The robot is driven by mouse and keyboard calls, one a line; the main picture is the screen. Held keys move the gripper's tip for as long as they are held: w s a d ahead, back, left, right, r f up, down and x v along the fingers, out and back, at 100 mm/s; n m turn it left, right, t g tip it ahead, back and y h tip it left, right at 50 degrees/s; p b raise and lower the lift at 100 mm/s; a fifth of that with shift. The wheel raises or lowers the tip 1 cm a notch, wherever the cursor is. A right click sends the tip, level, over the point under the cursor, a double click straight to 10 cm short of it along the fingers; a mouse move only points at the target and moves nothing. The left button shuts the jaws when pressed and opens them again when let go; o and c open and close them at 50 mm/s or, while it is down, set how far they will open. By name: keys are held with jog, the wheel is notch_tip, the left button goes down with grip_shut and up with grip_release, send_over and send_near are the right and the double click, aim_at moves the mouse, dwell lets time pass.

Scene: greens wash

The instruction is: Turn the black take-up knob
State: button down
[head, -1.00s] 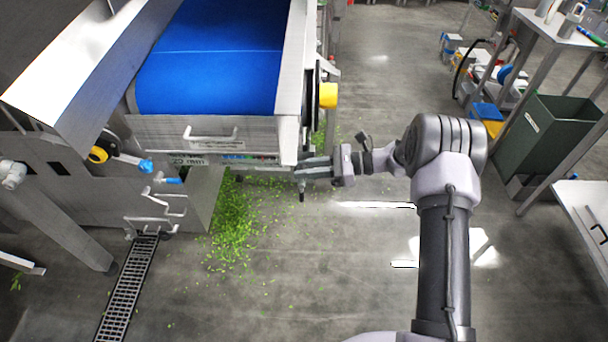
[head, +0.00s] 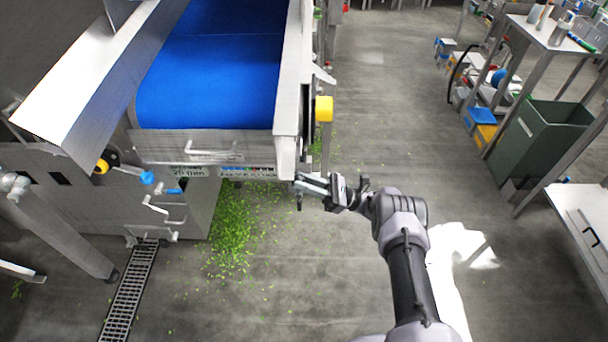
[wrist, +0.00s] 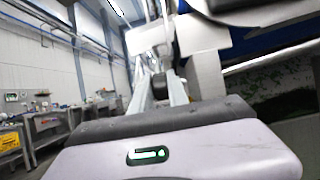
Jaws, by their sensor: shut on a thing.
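My gripper (head: 306,184) is at the lower right corner of the blue-belt conveyor's frame, reaching in from the right. Its fingers are shut on a small dark thing that I take for the black take-up knob. In the wrist view the black knob (wrist: 160,87) shows as a dark patch between the two pale fingers of my gripper (wrist: 161,92). Most of the knob is hidden by the fingers, so its turn angle cannot be read. The conveyor's blue belt (head: 220,85) lies just above and left of the gripper.
Green leaf scraps (head: 235,235) litter the floor below. A floor drain (head: 128,290) runs at the left. A dark green bin (head: 540,135) and tables stand at the right. The middle floor is clear.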

dwell(0.4)
jog(key=c, duration=1.6)
grip_release()
jog(key=shift+o, duration=0.2)
